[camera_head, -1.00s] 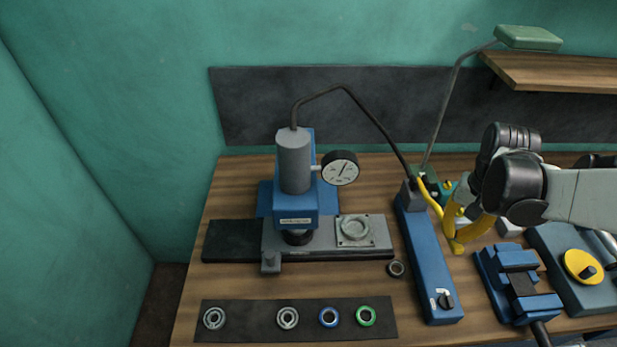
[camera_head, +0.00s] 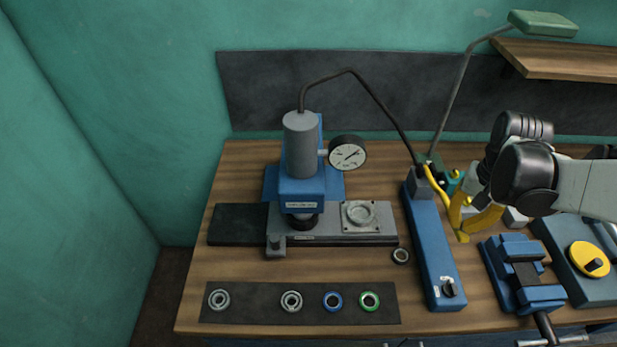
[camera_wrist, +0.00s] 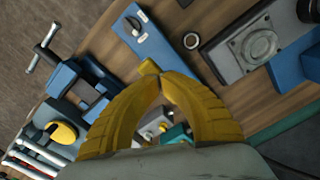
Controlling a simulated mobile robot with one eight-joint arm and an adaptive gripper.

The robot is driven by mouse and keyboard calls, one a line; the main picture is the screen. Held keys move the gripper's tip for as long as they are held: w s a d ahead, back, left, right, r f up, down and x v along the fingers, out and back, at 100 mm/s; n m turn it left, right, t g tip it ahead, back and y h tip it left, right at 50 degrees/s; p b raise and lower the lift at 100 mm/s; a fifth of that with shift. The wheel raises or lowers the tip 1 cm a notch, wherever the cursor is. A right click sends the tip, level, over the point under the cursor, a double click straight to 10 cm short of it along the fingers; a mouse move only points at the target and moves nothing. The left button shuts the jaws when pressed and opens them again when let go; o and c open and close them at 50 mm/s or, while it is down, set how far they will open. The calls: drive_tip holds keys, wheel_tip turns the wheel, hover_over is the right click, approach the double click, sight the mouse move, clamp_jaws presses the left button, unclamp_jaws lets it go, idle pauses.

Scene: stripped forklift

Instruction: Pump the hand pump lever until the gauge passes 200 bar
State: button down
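The hand pump (camera_head: 433,250) is a long blue body on the bench, right of the blue press. Its yellow lever (camera_head: 436,185) rises at the far end and runs toward my gripper (camera_head: 462,232). In the wrist view, my gripper's yellow fingers (camera_wrist: 158,80) come together at their tips, with a small yellow piece, apparently the lever end (camera_wrist: 148,66), at them. The grip itself is partly hidden. The round gauge (camera_head: 348,154) on the press has a white face and dark needle pointing up and right; its numbers are too small to read.
The blue press (camera_head: 300,188) stands left with a hose (camera_head: 375,108) running to the pump. A lamp (camera_head: 543,24) stands behind. Rings lie on a dark mat (camera_head: 250,307) in front.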

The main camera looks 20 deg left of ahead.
wheel_tip(320, 180, down, 2)
drive_tip(key=shift+w+f+b, duration=0.1)
drive_tip(key=shift+f+b, duration=0.1)
drive_tip(key=shift+b, duration=0.35)
wheel_tip(320, 180, up, 13)
drive_tip(key=p, duration=0.9)
drive_tip(key=shift+w, duration=0.15)
drive_tip(key=shift+f, duration=0.1)
drive_tip(key=s+f+n+t+b, duration=0.2)
drive_tip(key=s+f+t+b, duration=0.5)
drive_tip(key=s+b, duration=0.6)
wheel_tip(320, 180, down, 2)
drive_tip(key=b, duration=0.4)
drive_tip(key=shift+f, duration=0.2)
idle(1.1)
